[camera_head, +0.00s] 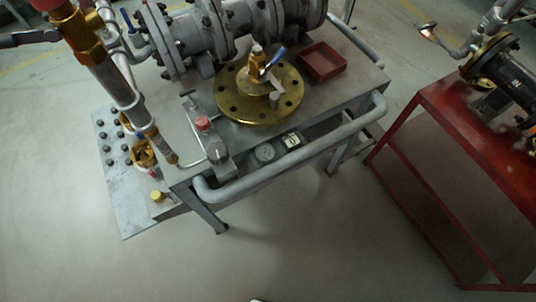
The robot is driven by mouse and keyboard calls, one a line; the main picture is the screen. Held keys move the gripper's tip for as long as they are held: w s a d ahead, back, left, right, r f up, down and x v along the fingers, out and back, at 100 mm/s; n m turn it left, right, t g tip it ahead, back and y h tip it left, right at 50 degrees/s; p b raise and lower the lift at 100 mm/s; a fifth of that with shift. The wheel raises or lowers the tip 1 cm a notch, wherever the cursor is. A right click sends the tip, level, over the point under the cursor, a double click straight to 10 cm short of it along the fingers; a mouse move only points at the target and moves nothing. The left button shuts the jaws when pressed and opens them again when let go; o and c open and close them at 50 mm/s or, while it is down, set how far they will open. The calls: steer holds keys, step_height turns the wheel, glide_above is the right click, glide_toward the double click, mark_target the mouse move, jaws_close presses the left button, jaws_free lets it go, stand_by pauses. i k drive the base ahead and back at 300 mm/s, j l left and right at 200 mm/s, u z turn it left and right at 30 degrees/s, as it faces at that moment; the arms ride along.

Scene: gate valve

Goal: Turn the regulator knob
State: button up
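The view does not make plain which part is the regulator knob. A small yellow knob (157,195) is at the lower left, near the front of the grey side panel. A red knob (203,123) stands on a small grey fitting at the left end of the bench top. A brass fitting (143,153) sits by the foot of the slanted pipe, just above the yellow knob. My gripper is not in view; nothing is seen touching these parts.
A grey bench (240,162) carries flanged pipework (235,28), a brass flange with a blue-handled valve (257,92) and a red tray (322,62). A grey rail (290,163) runs along its front. A red-framed bench (440,165) stands right. The floor (280,245) in front is clear.

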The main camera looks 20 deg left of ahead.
mark_target(217, 153)
steer(key=k+u, duration=0.1)
steer(key=u, duration=0.25)
steer(key=k+l+u, duration=0.1)
steer(key=u, duration=0.25)
steer(key=k+u, duration=0.1)
steer(key=u, duration=0.25)
